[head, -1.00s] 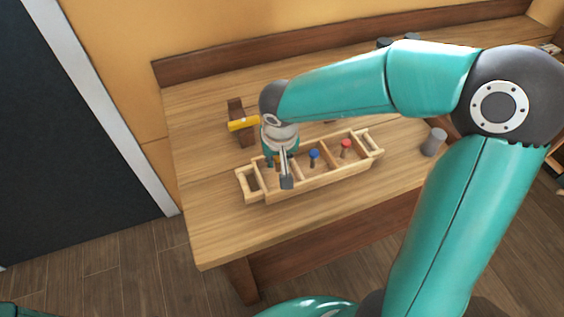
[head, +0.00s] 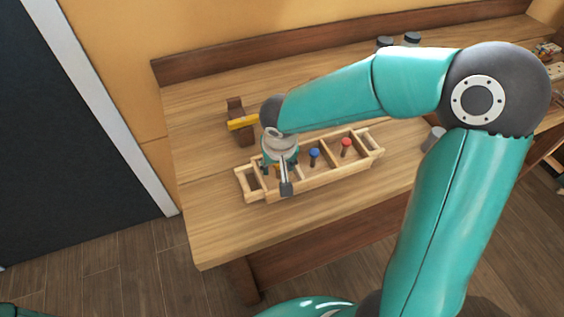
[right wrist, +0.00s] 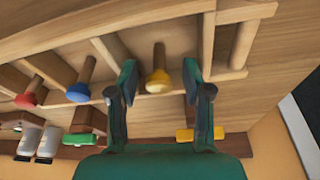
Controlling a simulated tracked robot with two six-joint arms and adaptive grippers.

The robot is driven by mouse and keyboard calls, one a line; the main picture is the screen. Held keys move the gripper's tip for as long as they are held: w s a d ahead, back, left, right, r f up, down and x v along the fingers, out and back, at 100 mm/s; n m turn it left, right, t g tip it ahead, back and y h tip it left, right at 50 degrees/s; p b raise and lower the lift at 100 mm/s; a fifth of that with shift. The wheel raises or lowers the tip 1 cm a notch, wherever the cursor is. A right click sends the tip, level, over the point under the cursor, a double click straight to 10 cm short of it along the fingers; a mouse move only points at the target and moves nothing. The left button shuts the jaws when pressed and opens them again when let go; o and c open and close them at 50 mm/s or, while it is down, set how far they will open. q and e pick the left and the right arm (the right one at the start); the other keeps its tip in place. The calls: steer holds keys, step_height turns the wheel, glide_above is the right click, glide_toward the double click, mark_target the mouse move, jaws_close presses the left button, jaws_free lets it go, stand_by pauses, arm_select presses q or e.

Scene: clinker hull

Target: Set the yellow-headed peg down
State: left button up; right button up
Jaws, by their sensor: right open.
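The yellow-headed peg (right wrist: 158,80) is in the wooden tray's end compartment, its yellow head towards the wrist camera. My right gripper (right wrist: 158,72) is open, with one finger on each side of the peg and a visible gap to each. In the head view my right gripper (head: 280,171) is over the left part of the wooden tray (head: 324,181) and mostly hides this peg. A blue-headed peg (head: 314,154) and a red-headed peg (head: 346,145) stand in compartments to the right. My left gripper is out of view.
A brown block with a yellow bar (head: 242,123) is behind the tray's left end. A grey cylinder (head: 433,138) stands right of the tray, partly behind my arm. Dark-topped jars (head: 411,40) are at the back. The bench front left (head: 208,235) is clear.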

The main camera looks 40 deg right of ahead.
steer(key=shift+r, duration=0.55)
steer(key=v, duration=1.1)
steer(key=shift+s, duration=0.15)
steer(key=shift+a, duration=0.1)
